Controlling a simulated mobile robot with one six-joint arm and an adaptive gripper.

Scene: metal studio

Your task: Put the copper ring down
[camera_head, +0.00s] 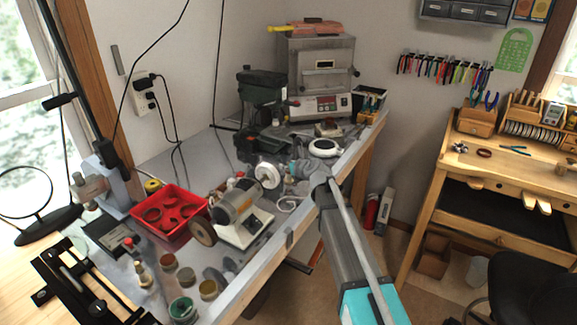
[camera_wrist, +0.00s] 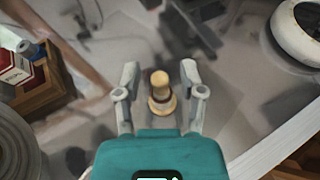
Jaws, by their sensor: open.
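In the wrist view, a tan and brass-coloured peg (camera_wrist: 160,80) stands on the grey bench between the two fingers of my gripper (camera_wrist: 159,69). A wider ring-shaped band (camera_wrist: 162,106) surrounds its foot; I cannot tell whether this is the copper ring or part of the peg. The fingers are spread, one on each side of the peg, with gaps between. In the head view my gripper (camera_head: 306,167) is over the right part of the workbench (camera_head: 205,150), near the white round device; its fingertips are too small to make out there.
The white round device (camera_head: 323,147) also shows in the wrist view (camera_wrist: 298,30). A wooden box (camera_wrist: 42,92) holds a red-and-white carton at left. A kiln (camera_head: 318,75) stands behind; a motor tool (camera_head: 240,207) and red tray (camera_head: 168,213) lie left.

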